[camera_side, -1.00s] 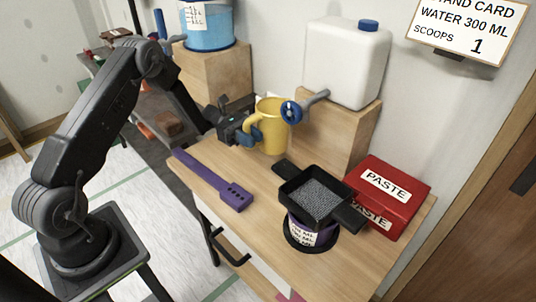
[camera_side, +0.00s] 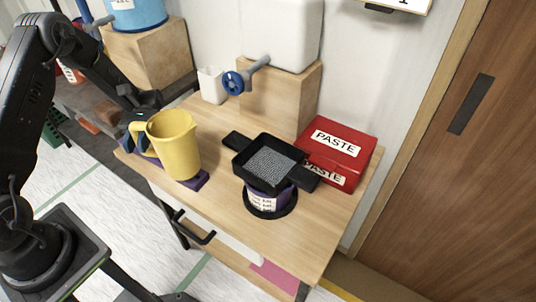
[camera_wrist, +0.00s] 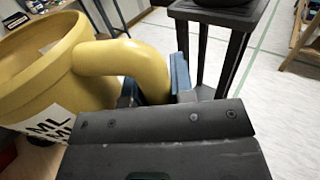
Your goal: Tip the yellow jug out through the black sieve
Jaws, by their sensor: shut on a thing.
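The yellow jug (camera_side: 177,143) is near upright at the left of the table in the side view, in front of the purple paddle. My gripper (camera_side: 140,137) is shut on its handle, at the jug's left. In the wrist view the jug (camera_wrist: 40,75) fills the left, and its handle runs between the blue fingers. What is in the jug is hidden. The black sieve (camera_side: 270,163), square with a grey mesh, rests on a purple labelled pot (camera_side: 262,196) to the right of the jug. The pot's inside is hidden by the sieve.
A red paste box (camera_side: 338,150) stands right behind the sieve. The purple paddle (camera_side: 196,182) lies partly hidden by the jug. A white cup (camera_side: 211,86) and a wooden block (camera_side: 285,95) under a white tank (camera_side: 285,30) stand behind. The front right tabletop is clear.

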